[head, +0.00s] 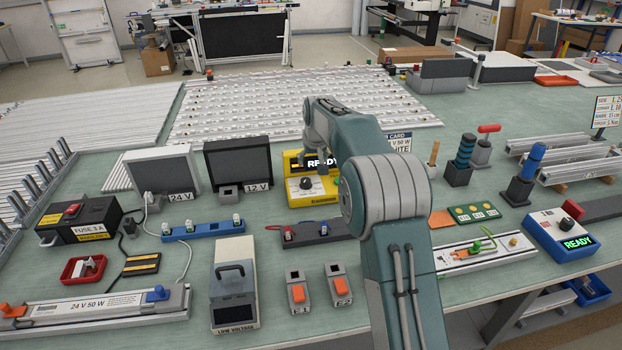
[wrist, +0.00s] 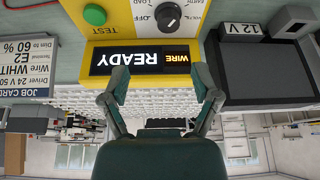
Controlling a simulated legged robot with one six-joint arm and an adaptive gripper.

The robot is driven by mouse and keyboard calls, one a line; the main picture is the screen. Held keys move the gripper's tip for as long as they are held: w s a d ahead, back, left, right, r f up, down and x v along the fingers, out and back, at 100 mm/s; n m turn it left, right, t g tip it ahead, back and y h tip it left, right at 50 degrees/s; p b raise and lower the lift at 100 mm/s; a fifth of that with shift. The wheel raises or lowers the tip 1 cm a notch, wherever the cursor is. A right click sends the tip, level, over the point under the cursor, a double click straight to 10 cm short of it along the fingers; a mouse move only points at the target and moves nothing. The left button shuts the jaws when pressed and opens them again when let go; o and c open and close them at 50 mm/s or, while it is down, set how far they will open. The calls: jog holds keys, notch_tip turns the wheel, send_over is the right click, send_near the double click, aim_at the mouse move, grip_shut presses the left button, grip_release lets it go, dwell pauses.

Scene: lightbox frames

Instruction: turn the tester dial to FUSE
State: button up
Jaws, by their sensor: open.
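The yellow tester (head: 313,197) stands mid-table in the head view, with a black dial (head: 306,183) on its white face. In the wrist view, which is upside down, the tester (wrist: 195,53) shows a display (wrist: 140,58) reading WIRE and READY. Its dial (wrist: 167,15) is near the top edge, with LOAD and OFF among the labels; some labels are cut off. I cannot read the pointer's setting surely. My gripper (wrist: 160,88) is open and empty, its fingers apart in front of the display and clear of the dial. In the head view my arm hides part of the tester.
A green button (wrist: 94,14) sits beside the dial. A dark 12 V screen (head: 238,160) stands just left of the tester. A job card (wrist: 27,68) stands on its other side.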

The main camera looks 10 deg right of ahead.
aim_at(307, 180)
jog(key=a+f, duration=0.1)
jog(key=w+a+f, duration=0.1)
jog(key=f, duration=0.1)
jog(key=w+a+f, duration=0.1)
jog(key=f, duration=0.1)
jog(key=shift+f, duration=0.2)
jog(key=d+f, duration=0.1)
jog(key=w+f, duration=0.1)
jog(key=d+f, duration=0.1)
jog(key=f, duration=0.1)
jog(key=shift+w+d, duration=0.3)
jog(key=shift+w, duration=0.1)
jog(key=shift+w+a+f, duration=0.1)
jog(key=shift+f, duration=0.1)
jog(key=shift+a, duration=0.8)
jog(key=c, duration=0.5)
jog(key=shift+d, duration=0.2)
jog(key=c, duration=0.5)
jog(key=shift+d, duration=0.3)
grip_shut()
